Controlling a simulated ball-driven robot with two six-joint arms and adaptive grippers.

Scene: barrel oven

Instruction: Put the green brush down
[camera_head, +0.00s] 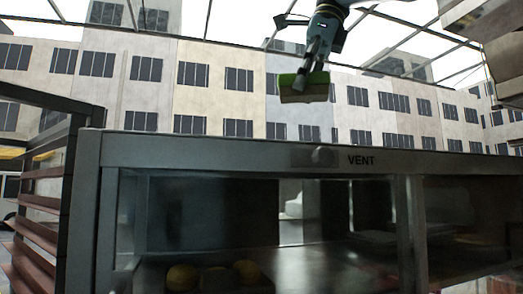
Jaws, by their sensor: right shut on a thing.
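The green brush (304,87) is a block with a green upper layer and a tan lower part. My right gripper (307,73) comes down from the top of the view and is shut on the brush from above. The brush hangs in the air above the oven's top edge, clear of any surface. The gripper's far finger is partly hidden. My left gripper is not in view.
The dark metal oven (230,152) with a "VENT" label and knob fills the lower view. Round yellowish items (183,277) sit low inside it. A slatted reddish-brown structure (38,235) stands at left. Pale blocks (500,50) show at upper right.

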